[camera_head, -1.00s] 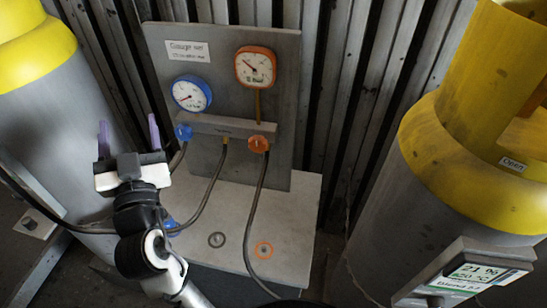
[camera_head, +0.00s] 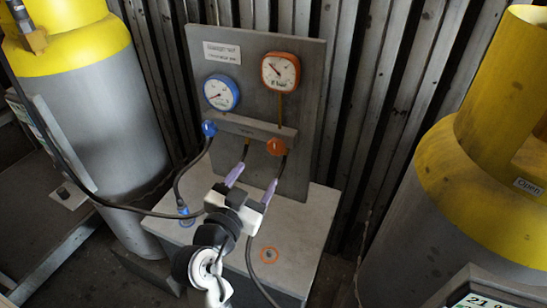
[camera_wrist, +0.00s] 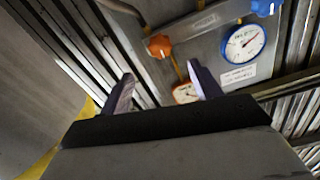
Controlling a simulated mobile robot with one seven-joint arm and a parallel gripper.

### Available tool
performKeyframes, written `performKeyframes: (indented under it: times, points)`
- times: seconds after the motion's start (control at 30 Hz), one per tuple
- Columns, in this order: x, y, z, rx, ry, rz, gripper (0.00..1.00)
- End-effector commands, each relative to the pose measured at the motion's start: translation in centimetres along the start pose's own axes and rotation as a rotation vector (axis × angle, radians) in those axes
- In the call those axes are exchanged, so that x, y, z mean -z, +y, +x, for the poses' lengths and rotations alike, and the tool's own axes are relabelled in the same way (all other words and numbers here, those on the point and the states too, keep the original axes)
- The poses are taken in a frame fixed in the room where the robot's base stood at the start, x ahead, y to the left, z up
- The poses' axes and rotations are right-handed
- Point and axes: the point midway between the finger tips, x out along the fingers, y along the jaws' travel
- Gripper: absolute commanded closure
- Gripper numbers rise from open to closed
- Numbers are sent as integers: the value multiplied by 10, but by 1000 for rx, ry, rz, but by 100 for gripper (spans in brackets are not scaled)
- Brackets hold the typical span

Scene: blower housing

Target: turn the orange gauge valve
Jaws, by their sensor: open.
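The orange gauge valve (camera_head: 276,147) is a round knob at the right end of the grey manifold bar, below the orange-rimmed gauge (camera_head: 280,70). It also shows in the wrist view (camera_wrist: 160,46), above and between my fingers. My gripper (camera_head: 252,179) is open and empty, with two purple fingers apart. In the head view it is below and slightly left of the orange valve, apart from it. In the wrist view the fingertips (camera_wrist: 160,78) show with the orange gauge (camera_wrist: 186,93) partly hidden behind the gripper body.
The blue valve (camera_head: 209,128) and blue gauge (camera_head: 221,92) are left of the orange pair on the upright panel (camera_head: 310,110). Hoses hang below, one near my gripper. Large yellow-topped cylinders stand at left (camera_head: 110,130) and right (camera_head: 440,200).

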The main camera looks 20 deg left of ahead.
Motion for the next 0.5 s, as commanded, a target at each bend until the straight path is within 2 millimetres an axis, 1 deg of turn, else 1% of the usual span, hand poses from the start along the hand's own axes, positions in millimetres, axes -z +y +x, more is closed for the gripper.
performKeyframes:
  times: [0.03, 0.4, 0.43, 0.5]
  points:
    - [-7, 1, 4, -1, 4, 5, 37]
    - [-4, 1, 23, 5, 3, 3, 37]
    - [3, 0, 32, 0, -1, -3, 37]
    - [4, 0, 48, -1, -1, -4, 37]
